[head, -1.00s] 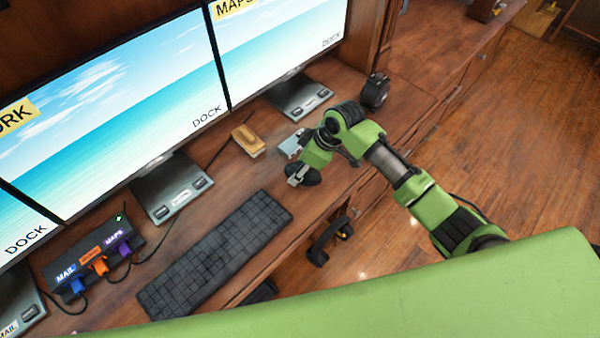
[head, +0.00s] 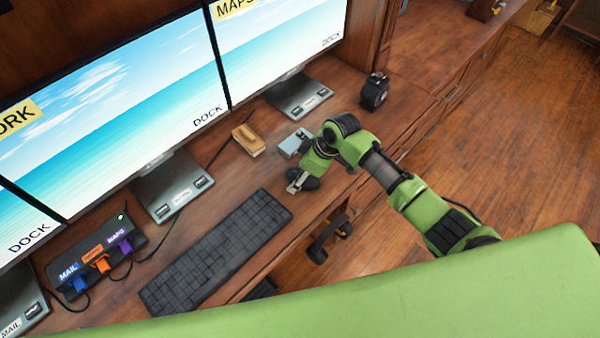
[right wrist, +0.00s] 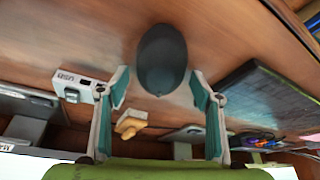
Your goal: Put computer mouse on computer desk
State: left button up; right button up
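The computer mouse is a dark, smooth oval (right wrist: 162,55) in the right wrist view. It lies on the wooden computer desk (right wrist: 85,35). In the head view the mouse (head: 310,183) is a dark shape partly hidden by my right gripper (head: 299,181), right of the keyboard on the desk (head: 225,190). In the right wrist view my right gripper (right wrist: 159,80) is open. Its two fingertips stand on either side of the mouse's near end, with a narrow gap at each side. Most of the mouse lies beyond the tips. My left gripper is not in view.
A black keyboard (head: 218,250) lies left of the gripper. A grey USB box (head: 296,143) and a yellow-brown block (head: 248,140) sit behind it. Monitors (head: 130,110) line the back. A black round object (head: 375,91) stands right. A labelled hub (head: 95,258) is at left.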

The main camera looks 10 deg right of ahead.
aim_at(315, 180)
jog(key=v, duration=1.2)
jog(key=shift+b, duration=0.3)
jog(key=shift+r, duration=0.1)
